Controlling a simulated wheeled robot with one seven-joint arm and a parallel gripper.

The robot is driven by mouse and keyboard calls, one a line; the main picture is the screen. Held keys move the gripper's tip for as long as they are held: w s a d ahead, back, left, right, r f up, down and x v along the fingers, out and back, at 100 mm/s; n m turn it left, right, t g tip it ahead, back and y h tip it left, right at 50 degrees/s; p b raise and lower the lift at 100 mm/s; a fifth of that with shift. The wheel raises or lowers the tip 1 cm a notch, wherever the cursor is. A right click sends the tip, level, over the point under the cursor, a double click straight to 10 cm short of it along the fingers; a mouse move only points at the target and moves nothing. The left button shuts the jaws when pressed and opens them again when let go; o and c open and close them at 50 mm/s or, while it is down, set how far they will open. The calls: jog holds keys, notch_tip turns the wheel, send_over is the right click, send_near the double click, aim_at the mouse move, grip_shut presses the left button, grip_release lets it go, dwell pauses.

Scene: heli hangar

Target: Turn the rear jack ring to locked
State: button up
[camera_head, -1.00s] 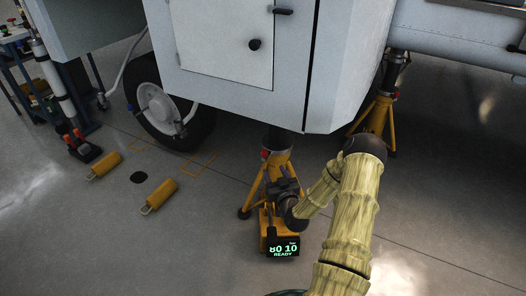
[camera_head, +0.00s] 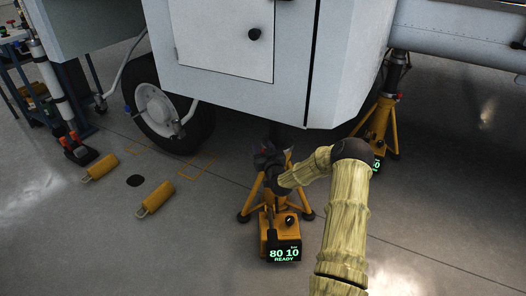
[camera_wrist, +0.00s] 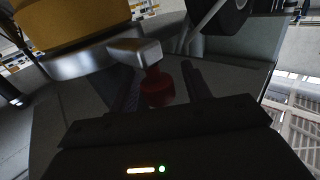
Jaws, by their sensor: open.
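The nearer yellow jack (camera_head: 265,205) stands on the floor under the aircraft's body. My gripper (camera_head: 267,158) is at the top of this jack and hides its collar in the head view. In the wrist view, a silver ring (camera_wrist: 75,64) sits against the yellow jack part, with a silver arm (camera_wrist: 133,50) sticking out. A red knob (camera_wrist: 157,90) is on that arm. My open gripper's two dark fingers lie on either side of the knob; contact is not clear. The jack's control box (camera_head: 283,232) display (camera_head: 283,254) reads 80 10 READY.
A second yellow jack (camera_head: 378,122) stands further back right, with a partly hidden display. A wheel (camera_head: 160,110) is to the left. Two yellow chocks (camera_head: 156,197) lie on the floor at left, and a blue cart (camera_head: 50,85) stands beyond. The aircraft panel (camera_head: 222,38) hangs just above the jack.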

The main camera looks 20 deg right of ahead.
grip_shut()
